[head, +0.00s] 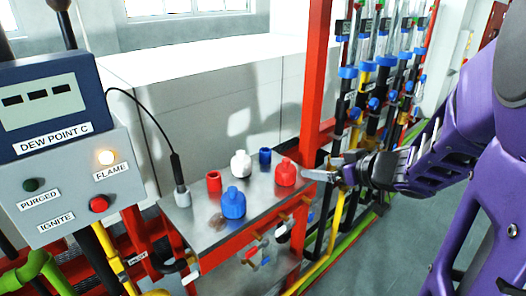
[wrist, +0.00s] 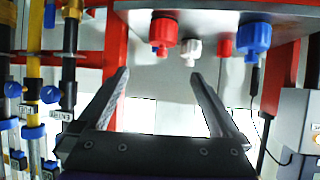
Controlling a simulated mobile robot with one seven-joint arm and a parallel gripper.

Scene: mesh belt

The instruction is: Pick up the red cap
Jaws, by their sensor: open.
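Two red pieces stand on the metal table (head: 196,225). One is a short plain red cylinder (head: 214,181) at the left, which looks like a cap; it also shows in the wrist view (wrist: 225,45). The other is a larger, bottle-shaped red piece (head: 286,172) at the right, also in the wrist view (wrist: 163,30). I cannot tell for certain which is the red cap. My gripper (head: 322,170) is just right of the larger red piece, apart from it. In the wrist view its two fingers (wrist: 160,75) are spread with nothing between them.
A white bottle-shaped piece (head: 241,164), a small blue cylinder (head: 265,156) and a blue bottle-shaped piece (head: 233,203) share the table. A red post (head: 314,75) rises behind the table near my gripper. A control box (head: 70,175) stands left; pipes with blue fittings (head: 384,60) stand right.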

